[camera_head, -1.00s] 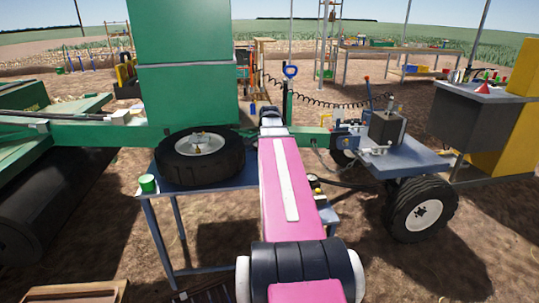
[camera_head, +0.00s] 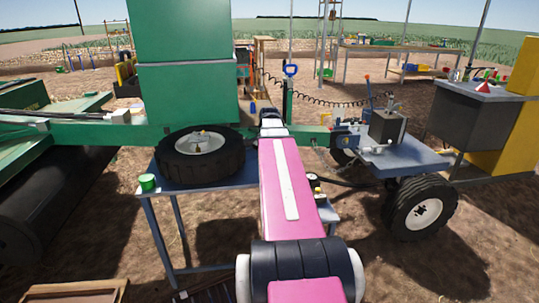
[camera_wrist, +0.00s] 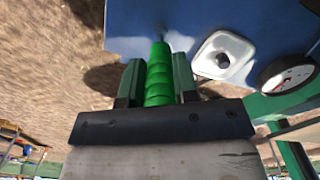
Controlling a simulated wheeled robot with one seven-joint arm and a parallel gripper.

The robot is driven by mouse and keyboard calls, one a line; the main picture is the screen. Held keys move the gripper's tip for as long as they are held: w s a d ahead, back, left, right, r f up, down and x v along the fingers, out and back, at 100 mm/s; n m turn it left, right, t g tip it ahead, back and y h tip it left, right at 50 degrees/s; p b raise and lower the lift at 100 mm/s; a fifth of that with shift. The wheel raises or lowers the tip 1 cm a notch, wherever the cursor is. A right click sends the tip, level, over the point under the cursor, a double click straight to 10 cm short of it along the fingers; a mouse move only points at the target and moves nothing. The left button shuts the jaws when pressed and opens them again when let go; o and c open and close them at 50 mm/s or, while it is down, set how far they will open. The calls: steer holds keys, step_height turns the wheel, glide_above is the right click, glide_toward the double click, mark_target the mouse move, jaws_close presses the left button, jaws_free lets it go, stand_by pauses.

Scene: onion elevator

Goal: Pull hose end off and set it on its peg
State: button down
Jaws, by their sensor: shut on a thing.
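My gripper (camera_wrist: 158,80) is shut on a green ribbed grip (camera_wrist: 159,72), which seems to be the hose end. The grip lies between the two dark green fingers, and its far tip points at a blue surface (camera_wrist: 215,20). I cannot tell whether the tip still touches a fitting there. In the head view my pink arm reaches forward and hides the gripper and the grip. A coiled black hose (camera_head: 345,103) hangs from the post behind. I cannot make out the peg.
A white square fitting (camera_wrist: 225,54) and a round gauge (camera_wrist: 287,76) sit close right of the gripper. A blue wheeled cart (camera_head: 412,160) stands right.

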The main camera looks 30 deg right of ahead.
steer(key=shift+f, duration=1.5)
stand_by(0.7)
steer(key=shift+c, duration=2.1)
jaws_free()
steer(key=shift+r, duration=3.5)
